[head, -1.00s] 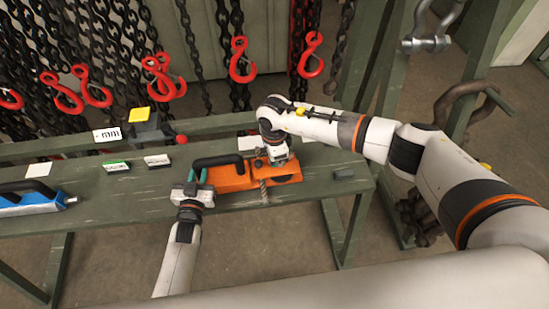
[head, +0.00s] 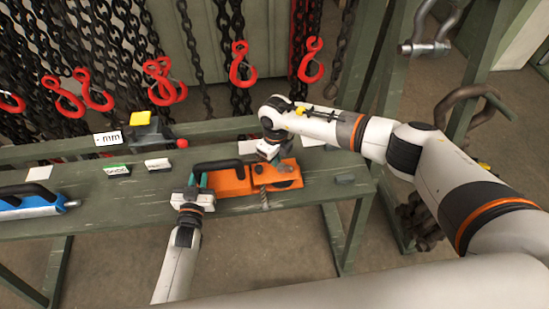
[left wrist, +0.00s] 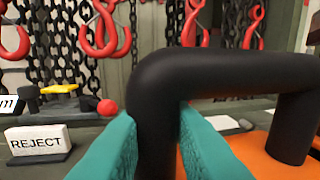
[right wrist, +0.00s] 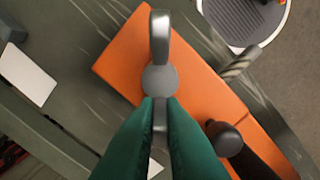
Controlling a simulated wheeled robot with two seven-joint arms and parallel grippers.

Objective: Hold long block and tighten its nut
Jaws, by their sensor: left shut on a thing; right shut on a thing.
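The long orange block (head: 234,187) lies on the green bench, with a black handle (head: 219,163) on its top. My left gripper (head: 194,187) is shut on the near upright of the handle; in the left wrist view the teal fingers (left wrist: 158,140) sit either side of the black bar (left wrist: 225,75). In the right wrist view a grey winged nut (right wrist: 160,80) stands on the orange block (right wrist: 120,60). My right gripper (right wrist: 160,112) is shut on the nut's lower wing.
A twisted metal piece (head: 264,198) sits at the block's near side. A blue tool (head: 35,205) lies at the bench's left. Chains with red hooks (head: 238,66) hang behind.

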